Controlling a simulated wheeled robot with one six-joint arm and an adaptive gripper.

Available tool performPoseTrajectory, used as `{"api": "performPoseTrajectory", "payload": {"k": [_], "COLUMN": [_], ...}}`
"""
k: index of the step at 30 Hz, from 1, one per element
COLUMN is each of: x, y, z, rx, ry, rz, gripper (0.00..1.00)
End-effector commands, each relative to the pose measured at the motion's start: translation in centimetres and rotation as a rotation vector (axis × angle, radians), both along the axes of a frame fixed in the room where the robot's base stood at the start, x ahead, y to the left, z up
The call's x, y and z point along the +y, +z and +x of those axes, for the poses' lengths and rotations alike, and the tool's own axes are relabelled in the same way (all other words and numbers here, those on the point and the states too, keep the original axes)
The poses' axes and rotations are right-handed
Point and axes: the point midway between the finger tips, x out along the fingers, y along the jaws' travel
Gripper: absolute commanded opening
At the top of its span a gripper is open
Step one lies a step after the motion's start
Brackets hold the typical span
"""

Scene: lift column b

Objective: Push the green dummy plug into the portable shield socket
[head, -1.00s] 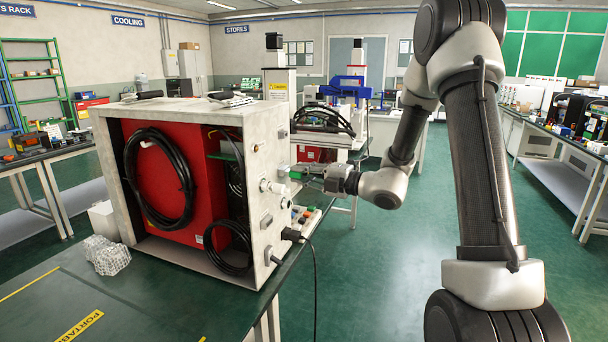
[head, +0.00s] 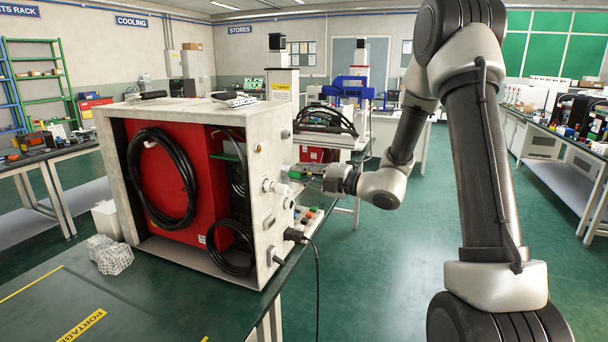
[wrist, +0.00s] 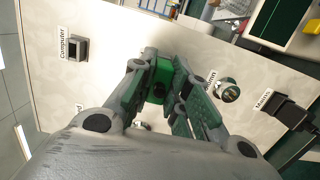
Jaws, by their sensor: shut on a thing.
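My gripper (head: 312,172) is at the right-hand panel of the shield box (head: 270,215), reaching in from the right. In the wrist view my gripper (wrist: 164,72) has its two fingers closed on the green dummy plug (wrist: 160,82). The green plug also shows at the fingertips in the head view (head: 296,174). The plug's front end faces the pale panel (wrist: 110,45). The socket behind it is hidden by the plug and fingers, so I cannot tell whether the plug touches it or sits in it.
In the wrist view, a "Computer" socket (wrist: 77,48) is on the left, a round metal connector (wrist: 228,90) is close to the right finger, and a black mains plug (wrist: 290,112) is further right. A black cable (head: 316,275) hangs from the panel.

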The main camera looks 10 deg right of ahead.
Motion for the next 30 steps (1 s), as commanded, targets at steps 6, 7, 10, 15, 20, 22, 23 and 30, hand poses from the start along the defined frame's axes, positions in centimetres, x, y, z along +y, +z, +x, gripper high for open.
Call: {"api": "performPoseTrajectory", "payload": {"k": [6,7,10,15,20,22,23,30], "x": [0.1,0.1,0.1,0.2,0.2,0.2,0.1,-1.3], "y": [0.0,0.0,0.0,0.0,0.0,0.0,0.0,0.0], "z": [0.0,0.0,0.1,0.1,0.1,0.1,0.1,-1.1], "rx": [0.0,0.0,0.0,0.0,0.0,0.0,0.0,0.001], "ry": [0.0,0.0,0.0,0.0,0.0,0.0,0.0,-0.004], "rz": [0.0,0.0,0.0,0.0,0.0,0.0,0.0,-0.001], "gripper": [0.0,0.0,0.0,0.39,0.42,0.42,0.42,0.42]}}
